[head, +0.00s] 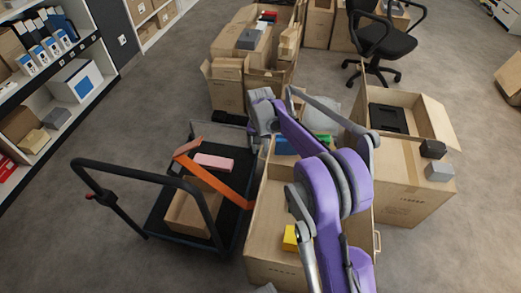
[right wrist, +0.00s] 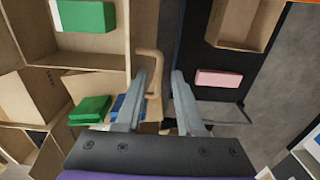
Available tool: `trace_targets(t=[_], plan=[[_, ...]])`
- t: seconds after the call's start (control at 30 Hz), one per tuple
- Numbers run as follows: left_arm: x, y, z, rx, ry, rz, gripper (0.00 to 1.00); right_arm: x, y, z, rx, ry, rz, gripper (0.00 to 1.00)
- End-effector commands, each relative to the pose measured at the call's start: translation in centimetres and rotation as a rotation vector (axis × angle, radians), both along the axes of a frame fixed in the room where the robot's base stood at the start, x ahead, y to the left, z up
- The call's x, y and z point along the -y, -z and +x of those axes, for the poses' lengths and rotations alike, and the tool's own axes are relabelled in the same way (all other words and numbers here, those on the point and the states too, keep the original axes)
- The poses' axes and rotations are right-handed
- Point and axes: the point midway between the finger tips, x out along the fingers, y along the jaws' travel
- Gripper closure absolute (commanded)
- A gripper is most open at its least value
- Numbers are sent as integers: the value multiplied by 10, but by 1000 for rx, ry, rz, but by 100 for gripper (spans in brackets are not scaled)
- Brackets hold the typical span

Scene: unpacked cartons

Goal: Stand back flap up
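A large open carton (head: 272,220) stands in front of me, partly hidden by my purple right arm. A yellow block (head: 290,238) is inside it; blue and green items show near its far end. My right gripper (head: 262,108) is beyond that far end. In the right wrist view my right gripper (right wrist: 158,105) is open. A narrow, bent tan piece (right wrist: 151,62) shows between and beyond its fingers; contact cannot be told. My arm hides most of the back flap in the head view, so its angle is unclear. My left gripper is not seen.
A black cart (head: 160,215) with an orange strap, an open box and a pink block (head: 213,162) stands left of the carton. Another open carton (head: 405,185) stands at right. Stacked cartons (head: 228,92) are behind, shelves at left.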

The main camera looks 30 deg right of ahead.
Motion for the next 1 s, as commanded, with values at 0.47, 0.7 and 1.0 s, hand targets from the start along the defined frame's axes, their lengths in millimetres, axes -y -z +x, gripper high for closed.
trace_targets(t=[0.47, 0.7, 1.0], plan=[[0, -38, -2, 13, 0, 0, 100, 0, -52, 0, 1, 0, -1, 62], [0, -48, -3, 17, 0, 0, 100, 0, -66, 0, 0, 0, 0, 62], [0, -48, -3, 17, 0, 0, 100, 1, -66, -3, 1, -22, -1, 86]])
